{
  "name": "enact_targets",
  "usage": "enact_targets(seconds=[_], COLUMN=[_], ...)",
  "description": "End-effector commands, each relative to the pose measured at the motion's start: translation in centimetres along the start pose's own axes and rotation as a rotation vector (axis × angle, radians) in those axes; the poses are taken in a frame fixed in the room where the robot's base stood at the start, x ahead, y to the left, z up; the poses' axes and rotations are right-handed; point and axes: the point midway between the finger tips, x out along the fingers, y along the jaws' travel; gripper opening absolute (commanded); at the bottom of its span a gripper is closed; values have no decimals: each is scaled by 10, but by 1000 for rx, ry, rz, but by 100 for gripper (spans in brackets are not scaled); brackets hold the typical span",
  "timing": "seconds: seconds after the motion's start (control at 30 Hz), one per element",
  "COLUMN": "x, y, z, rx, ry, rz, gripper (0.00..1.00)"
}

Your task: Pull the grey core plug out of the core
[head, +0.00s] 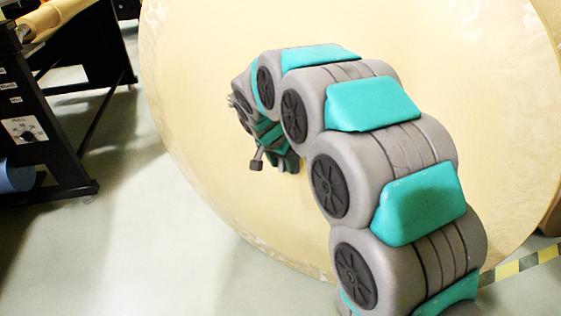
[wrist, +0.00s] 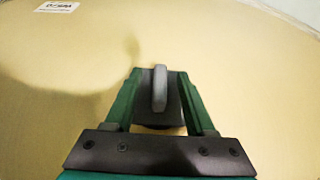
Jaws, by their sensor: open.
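The big kraft roll's flat tan face (head: 440,60) fills much of the head view, and it also fills the wrist view (wrist: 250,60). In the wrist view the grey core plug (wrist: 160,90) shows as an upright grey grip on a darker body. My gripper (wrist: 159,74) is open, with one green finger on each side of the plug's grip. Gaps show between the fingers and the grip. In the head view my gripper (head: 278,153) is close to the roll face. My arm hides the core there, and I cannot make out the plug for certain.
A black machine frame (head: 70,95) with a dial panel (head: 24,130) stands at the left. A blue roll (head: 16,176) sits low in it. Pale floor (head: 130,240) is clear at the lower left. Yellow-black floor tape (head: 515,267) runs at the lower right. A white label (wrist: 57,7) is on the roll.

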Motion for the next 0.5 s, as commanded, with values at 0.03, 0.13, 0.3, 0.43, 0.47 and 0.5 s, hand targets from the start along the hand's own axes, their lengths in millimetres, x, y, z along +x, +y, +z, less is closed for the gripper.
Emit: enact_targets(seconds=[0.03,0.13,0.3,0.43,0.47,0.5], x=[0,0,0,0,0,0], y=[0,0,0,0,0,0], z=[0,0,0,0,0,0], rx=[0,0,0,0,0,0], ry=[0,0,0,0,0,0], rz=[0,0,0,0,0,0], gripper=[55,47,28,13,10,6])
